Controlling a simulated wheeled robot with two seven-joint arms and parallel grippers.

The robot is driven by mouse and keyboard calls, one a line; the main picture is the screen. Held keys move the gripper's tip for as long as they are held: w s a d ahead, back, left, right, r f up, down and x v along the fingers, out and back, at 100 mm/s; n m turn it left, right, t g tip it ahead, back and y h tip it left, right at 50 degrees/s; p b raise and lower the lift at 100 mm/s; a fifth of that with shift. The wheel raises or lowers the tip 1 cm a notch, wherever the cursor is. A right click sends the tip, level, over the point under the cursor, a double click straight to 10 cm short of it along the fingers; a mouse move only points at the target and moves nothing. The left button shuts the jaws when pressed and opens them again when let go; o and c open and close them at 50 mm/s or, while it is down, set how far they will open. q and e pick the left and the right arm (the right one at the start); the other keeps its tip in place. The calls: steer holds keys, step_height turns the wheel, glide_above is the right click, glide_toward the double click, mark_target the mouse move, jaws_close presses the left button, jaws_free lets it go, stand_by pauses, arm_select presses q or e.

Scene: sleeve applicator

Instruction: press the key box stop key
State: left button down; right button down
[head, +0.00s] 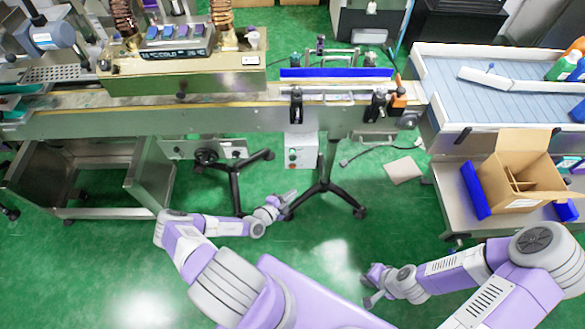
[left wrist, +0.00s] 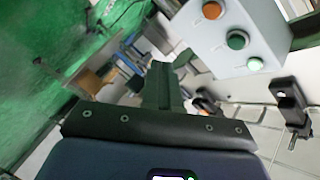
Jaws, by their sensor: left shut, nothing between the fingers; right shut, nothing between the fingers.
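The key box (head: 306,147) is a pale grey box hung under the conveyor's front, near the middle of the head view. Its keys look tiny there. In the left wrist view the key box (left wrist: 200,50) is at upper right, with an orange-red key (left wrist: 212,10), a green key (left wrist: 237,39) and a pale key (left wrist: 254,64) in a row. No lettering is readable. My left gripper (head: 287,200) is shut and empty, below the box in the head view. Its dark fingers (left wrist: 163,85) point up the wrist view, left of the keys and apart from them. My right gripper (head: 369,287) is shut and empty, low in the head view.
The conveyor (head: 230,122) runs across above the box. Black stand legs (head: 325,187) spread on the green floor near my left gripper. A metal cart (head: 100,150) stands at left. An open cardboard box (head: 520,178) stands at right. Floor between my arms is clear.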

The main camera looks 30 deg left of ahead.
mark_target(292, 167)
arm_select(q)
steer(key=w+a+b, duration=0.4)
steer(key=w, duration=0.3)
steer(key=shift+a, duration=0.2)
steer(key=shift+w, duration=0.1)
steer(key=shift+b, duration=0.35)
stand_by(1.5)
steer(key=shift+w+a, duration=0.2)
steer(key=shift+w, duration=0.15)
steer(key=shift+w+a+b, duration=0.25)
steer(key=shift+w+b, duration=0.1)
steer(key=shift+b, duration=0.1)
stand_by(0.5)
steer(key=shift+s, duration=0.1)
steer(key=shift+s+d+p, duration=0.5)
steer(key=shift+s+p, duration=0.15)
